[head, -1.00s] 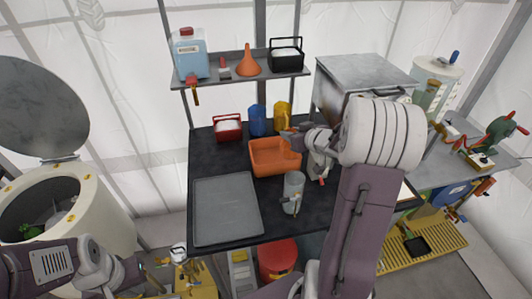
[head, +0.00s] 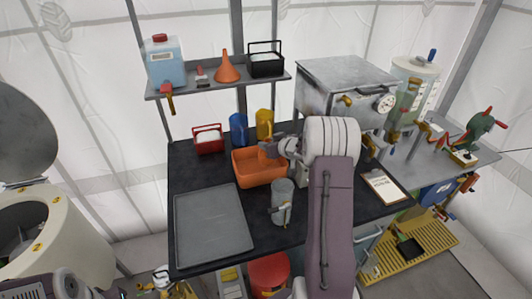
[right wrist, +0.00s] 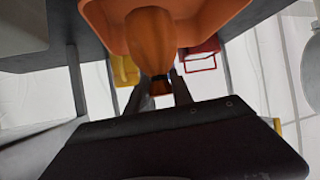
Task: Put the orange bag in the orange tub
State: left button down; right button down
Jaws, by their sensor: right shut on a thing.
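The orange tub (head: 256,176) stands on the dark bench top in the head view. Its orange wall (right wrist: 215,25) also fills the top of the right wrist view. My right gripper (head: 270,149) is over the tub's back right part. In the right wrist view its jaws (right wrist: 160,89) are shut on the neck of the orange bag (right wrist: 152,40). The bag shows in front of the tub's inside; I cannot tell whether it touches the tub. In the head view the bag is mostly hidden. My left gripper is cut off at the lower left edge.
A red basket (head: 208,139), a blue jug (head: 239,129) and a yellow jug (head: 264,120) stand behind the tub. A shelf (head: 215,87) hangs above.

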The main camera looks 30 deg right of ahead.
jog(key=shift+w+d+f, duration=0.2)
jog(key=shift+w+f, duration=0.15)
jog(key=shift+w, duration=0.25)
jog(key=shift+w+d+f, duration=0.15)
jog(key=shift+w+f, duration=0.15)
jog(key=shift+w, duration=0.25)
notch_tip(320, 180, down, 4)
jog(key=shift+s+r+b, duration=0.15)
jog(key=shift+r+b, duration=0.1)
jog(key=shift+b, duration=0.05)
jog(key=shift+f, duration=0.25)
jog(key=shift+f, duration=0.15)
jog(key=c, duration=1.1)
grip_release()
